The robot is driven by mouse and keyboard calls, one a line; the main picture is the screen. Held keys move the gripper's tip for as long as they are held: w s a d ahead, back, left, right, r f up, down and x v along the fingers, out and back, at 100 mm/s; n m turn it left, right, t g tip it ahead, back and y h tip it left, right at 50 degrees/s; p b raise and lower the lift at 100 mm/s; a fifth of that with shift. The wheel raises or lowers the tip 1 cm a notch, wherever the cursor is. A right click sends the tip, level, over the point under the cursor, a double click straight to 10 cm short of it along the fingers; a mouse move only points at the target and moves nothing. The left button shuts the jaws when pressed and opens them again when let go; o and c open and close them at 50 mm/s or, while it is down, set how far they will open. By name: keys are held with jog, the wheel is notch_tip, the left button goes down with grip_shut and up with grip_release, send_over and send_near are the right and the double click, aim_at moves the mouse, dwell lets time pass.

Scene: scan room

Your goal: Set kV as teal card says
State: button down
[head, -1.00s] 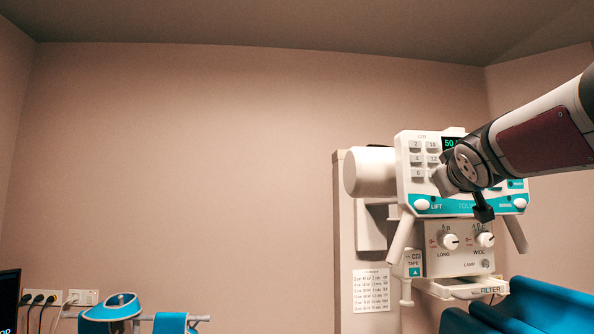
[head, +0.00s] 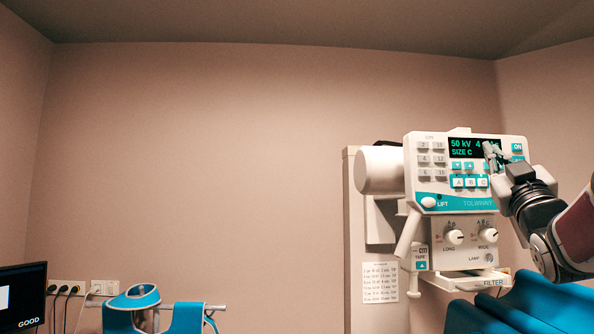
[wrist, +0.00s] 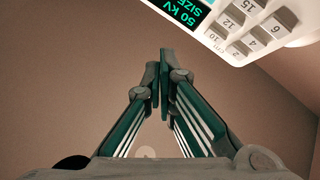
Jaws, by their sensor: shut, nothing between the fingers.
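The white control unit with a teal band (head: 480,203) hangs on the wall column at the right. Its dark display (head: 462,147) reads 50 kV, another figure beginning with 4, and SIZE C. Small teal arrow buttons (head: 463,166) lie under the display, with A, B, C buttons below. My gripper (head: 490,150) is shut and empty in front of the panel's right part, hiding some of the display and buttons. In the wrist view the closed fingertips (wrist: 163,62) point up, apart from the panel (wrist: 240,45), which shows upside down. I see no teal card that I can identify.
A small-print white sheet (head: 380,282) hangs on the column below. LONG and WIDE knobs (head: 454,237) sit under the panel. Blue padding (head: 535,300) fills the lower right. A monitor reading GOOD (head: 22,297) stands lower left. The middle wall is clear.

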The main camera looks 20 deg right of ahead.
aim_at(457, 166)
jog(key=shift+s, duration=0.35)
jog(key=shift+w, duration=0.1)
jog(key=w, duration=0.2)
jog(key=w+d+b, duration=0.1)
jog(key=w, duration=0.2)
jog(key=w+d+b, duration=0.1)
jog(key=w, duration=0.2)
jog(key=shift+w, duration=0.25)
dwell(1.4)
jog(key=shift+w+b, duration=0.4)
jog(key=shift+b, duration=0.05)
jog(key=shift+w+d+r+b, duration=0.1)
jog(key=shift+w+d+b, duration=0.05)
jog(key=shift+w+b, duration=0.2)
dwell(0.6)
dwell(0.4)
jog(key=shift+s+a, duration=0.2)
jog(key=shift+s, duration=0.6)
